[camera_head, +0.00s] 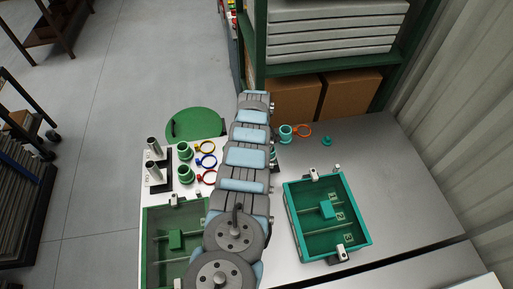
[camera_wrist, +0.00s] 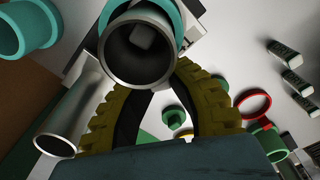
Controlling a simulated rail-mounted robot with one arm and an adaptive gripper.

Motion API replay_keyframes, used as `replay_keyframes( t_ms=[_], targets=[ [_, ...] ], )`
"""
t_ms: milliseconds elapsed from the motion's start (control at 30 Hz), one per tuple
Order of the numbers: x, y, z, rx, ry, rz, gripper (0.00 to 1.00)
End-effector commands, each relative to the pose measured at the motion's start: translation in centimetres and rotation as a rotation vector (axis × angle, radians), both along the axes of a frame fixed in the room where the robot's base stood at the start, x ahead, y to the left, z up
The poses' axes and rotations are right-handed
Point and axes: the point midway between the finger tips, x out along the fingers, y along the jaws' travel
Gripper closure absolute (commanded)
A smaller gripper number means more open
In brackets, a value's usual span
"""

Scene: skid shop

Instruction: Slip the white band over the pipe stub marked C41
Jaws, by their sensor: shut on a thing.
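My gripper (camera_wrist: 165,82) has its yellow-padded fingers drawn together in the wrist view. A pipe end covers part of the fingertips, and I cannot make out what is between them. A teal ring-shaped part (camera_wrist: 180,12) shows behind the first pipe. I cannot pick out the white band, and no C41 mark is legible. In the head view my arm hides my gripper.
Yellow (camera_head: 207,146), blue (camera_head: 212,161) and red (camera_head: 209,183) bands lie left of my arm near green stubs (camera_head: 186,176). An orange band (camera_head: 308,131) is beside a teal stub (camera_head: 285,134). A teal tray (camera_head: 363,236) stands right; the table's far right is clear.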

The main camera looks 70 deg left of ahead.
Motion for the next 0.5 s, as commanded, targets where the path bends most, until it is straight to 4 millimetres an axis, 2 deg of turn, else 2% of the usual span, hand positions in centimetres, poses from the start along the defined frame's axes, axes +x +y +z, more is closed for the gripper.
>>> replay_keyframes(
  t_ms=[433,467,500],
  targets=[
    [-0.02,-0.01,-0.38,0.0,0.0,0.0,1.0],
    [-0.02,-0.02,-0.4,0.0,0.0,0.0,0.8],
    [-0.02,-0.02,-0.39,0.0,0.0,0.0,0.69]
  ],
)
